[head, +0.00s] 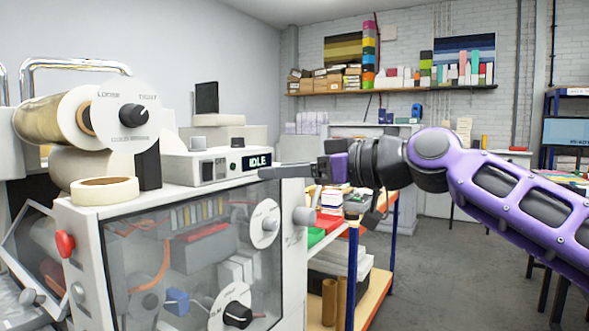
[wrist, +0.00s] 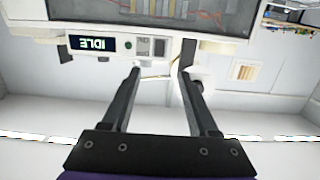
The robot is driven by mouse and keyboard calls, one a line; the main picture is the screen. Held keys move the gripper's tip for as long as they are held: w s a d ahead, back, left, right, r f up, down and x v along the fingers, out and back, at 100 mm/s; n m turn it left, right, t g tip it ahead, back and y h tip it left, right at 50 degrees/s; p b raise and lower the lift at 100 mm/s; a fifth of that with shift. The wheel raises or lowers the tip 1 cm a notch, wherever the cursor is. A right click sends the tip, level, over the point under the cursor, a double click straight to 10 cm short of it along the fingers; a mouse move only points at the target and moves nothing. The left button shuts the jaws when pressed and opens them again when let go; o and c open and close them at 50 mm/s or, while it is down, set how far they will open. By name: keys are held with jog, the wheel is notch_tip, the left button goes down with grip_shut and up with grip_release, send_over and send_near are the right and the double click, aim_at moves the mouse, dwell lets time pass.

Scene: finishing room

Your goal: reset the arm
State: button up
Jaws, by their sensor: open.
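My purple arm reaches in from the right in the head view, stretched out level. My gripper (head: 285,173) points left, in front of the right end of a white machine's control box (head: 205,167). Its dark fingers stand apart with nothing between them. In the wrist view my gripper (wrist: 160,66) also shows open and empty, and the scene is upside down. The box's display (head: 249,162) reads IDLE; the display (wrist: 87,43) also shows in the wrist view. I cannot tell the exact gap between fingers and machine.
The machine has a clear front panel (head: 190,260), a red knob (head: 65,243), a tape roll (head: 104,190) on top and a film roll (head: 75,118) at the left. A shelving cart (head: 357,290) stands behind my gripper. Grey floor (head: 440,270) is open below my arm.

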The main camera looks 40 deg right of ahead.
jog(key=shift+v, duration=0.95)
jog(key=s+a+f+g+h+p, duration=0.1)
jog(key=s+a+f+g+p, duration=0.1)
jog(key=a, duration=0.5)
jog(key=s+a+f+g+h+p, duration=0.1)
jog(key=a+f+g+p, duration=0.1)
jog(key=a, duration=0.5)
jog(key=s+a+f+m+g+h+p, duration=0.1)
jog(key=s+a+f+m+g, duration=0.1)
jog(key=f, duration=0.6)
jog(key=s+a+f+m+g+h+p, duration=0.2)
jog(key=s+a+f+g, duration=0.1)
jog(key=f, duration=0.5)
jog(key=shift+a+g+h, duration=0.3)
jog(key=shift+a+g, duration=0.1)
jog(key=shift+a, duration=0.2)
